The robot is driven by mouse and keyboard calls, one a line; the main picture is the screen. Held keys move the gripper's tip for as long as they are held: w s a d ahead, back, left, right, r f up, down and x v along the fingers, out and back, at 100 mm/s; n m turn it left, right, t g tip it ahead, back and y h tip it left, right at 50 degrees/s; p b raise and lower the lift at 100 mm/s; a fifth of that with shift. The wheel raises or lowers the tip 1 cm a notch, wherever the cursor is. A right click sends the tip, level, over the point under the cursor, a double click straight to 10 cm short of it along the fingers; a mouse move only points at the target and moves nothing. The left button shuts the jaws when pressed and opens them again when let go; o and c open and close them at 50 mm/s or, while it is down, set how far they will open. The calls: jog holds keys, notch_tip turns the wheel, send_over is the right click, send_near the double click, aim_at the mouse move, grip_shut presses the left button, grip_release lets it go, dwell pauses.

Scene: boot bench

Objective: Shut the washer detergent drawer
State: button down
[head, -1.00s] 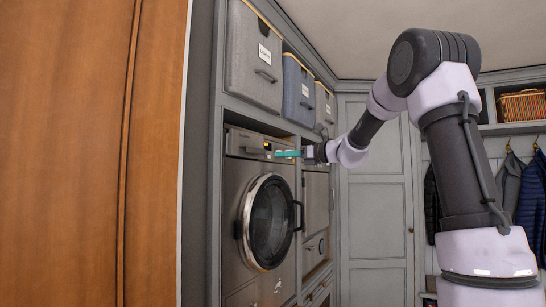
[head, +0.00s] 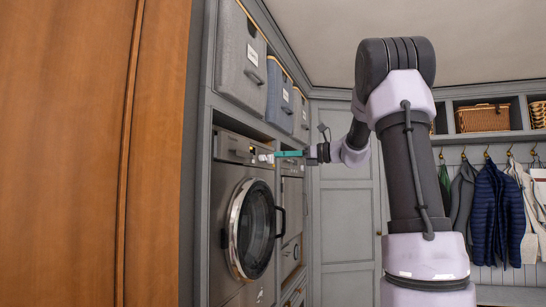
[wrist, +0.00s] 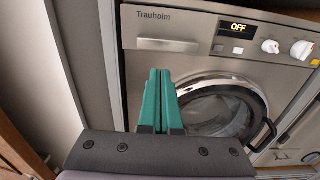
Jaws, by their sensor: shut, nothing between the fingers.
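The washer (head: 228,200) is a grey-brown front loader with its round door shut, built into the cabinet at left of centre in the head view. Its detergent drawer (wrist: 140,28) has a "Trauholm" label and a pale bar handle (wrist: 168,45), at the panel's upper left in the wrist view. The drawer front looks about level with the panel, though I cannot tell if it stands slightly out. My gripper (head: 277,155) is shut and empty, its teal fingers pointing towards the panel. In the wrist view the fingertips (wrist: 160,72) appear below the handle, apparently apart from it.
The panel shows an "OFF" display (wrist: 238,28) and white knobs (wrist: 270,46) right of the drawer. The round door's dark handle (head: 280,221) sticks out below my gripper. Fabric bins (head: 241,58) fill the shelf above. A wooden panel (head: 70,150) blocks the near left.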

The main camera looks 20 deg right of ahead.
aim_at(243, 156)
jog(key=x, duration=1.1)
jog(key=shift+w+a, duration=0.2)
jog(key=shift+a, duration=0.1)
jog(key=x, duration=0.3)
jog(key=shift+w+a+f, duration=0.1)
jog(key=shift+a, duration=0.25)
jog(key=shift+w, duration=0.1)
